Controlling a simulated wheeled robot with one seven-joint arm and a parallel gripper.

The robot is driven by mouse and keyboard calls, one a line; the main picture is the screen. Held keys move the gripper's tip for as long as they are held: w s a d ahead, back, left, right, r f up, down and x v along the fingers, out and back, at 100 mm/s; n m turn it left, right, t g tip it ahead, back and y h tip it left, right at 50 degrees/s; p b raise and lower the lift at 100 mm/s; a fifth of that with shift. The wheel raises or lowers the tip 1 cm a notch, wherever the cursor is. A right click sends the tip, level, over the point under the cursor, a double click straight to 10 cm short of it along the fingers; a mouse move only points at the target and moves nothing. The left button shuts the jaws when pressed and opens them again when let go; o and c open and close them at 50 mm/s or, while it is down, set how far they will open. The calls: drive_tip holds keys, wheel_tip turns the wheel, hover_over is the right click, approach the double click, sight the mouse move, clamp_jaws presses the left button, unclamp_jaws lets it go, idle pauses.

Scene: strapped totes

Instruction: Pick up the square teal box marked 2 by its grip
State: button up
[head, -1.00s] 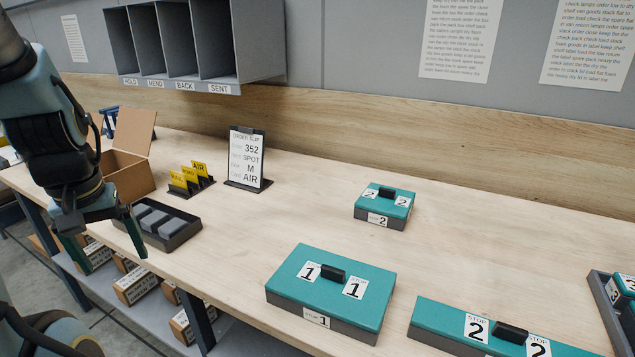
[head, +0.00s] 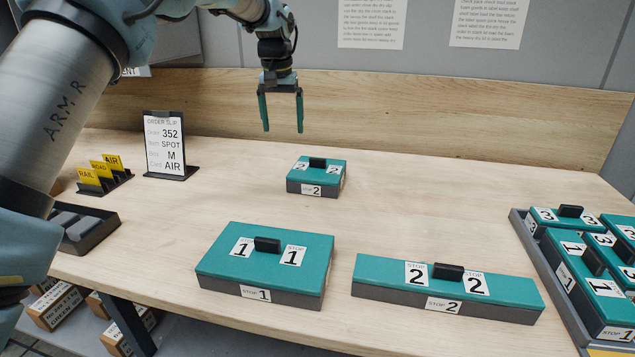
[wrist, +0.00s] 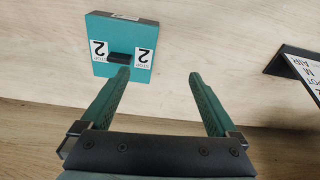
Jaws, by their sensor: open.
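The square teal box marked 2 (head: 316,178) stands on the table toward the back, with a teal lid, a dark grey base and a black grip (head: 318,162) on top. My gripper (head: 282,128) is open and empty, pointing down above and a little behind and left of that box, clear of it. In the wrist view the square box (wrist: 122,35) shows beyond the fingertips, upper left of the open jaws (wrist: 158,75). Its black grip (wrist: 120,58) lies close to the left fingertip in the picture, but the jaws are not around it.
A larger teal box marked 1 (head: 222,262) and a long teal box marked 2 (head: 390,282) stand nearer the front. A tray (head: 548,262) of teal boxes is at right. An order slip stand (head: 165,145) and yellow cards (head: 100,172) are at left. The wooden back wall (head: 450,115) rises behind.

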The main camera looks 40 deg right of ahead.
drive_tip(key=s+d+m, duration=0.1)
drive_tip(key=s+d, duration=0.4)
drive_tip(key=d, duration=0.1)
hover_over(318, 159)
drive_tip(key=f, duration=0.3)
drive_tip(key=a+f, duration=0.1)
drive_tip(key=f, duration=0.1)
drive_tip(key=shift+s+f+p, duration=0.2)
drive_tip(key=shift+s+p, duration=0.1)
drive_tip(key=shift+p, duration=0.1)
drive_tip(key=shift+w+d+f+p, duration=0.15)
drive_tip(key=shift+f+p, duration=0.25)
drive_tip(key=shift+f, duration=0.5)
drive_tip(key=shift+w+d+f+p, duration=0.15)
drive_tip(key=shift+f+p, duration=0.3)
drive_tip(key=shift+f, duration=0.45)
drive_tip(key=shift+w+d+f+p, duration=0.15)
drive_tip(key=shift+f+p, duration=0.25)
drive_tip(key=shift+f, duration=0.5)
drive_tip(key=shift+s, duration=0.1)
clamp_jaws()
drive_tip(key=shift+r, duration=0.1)
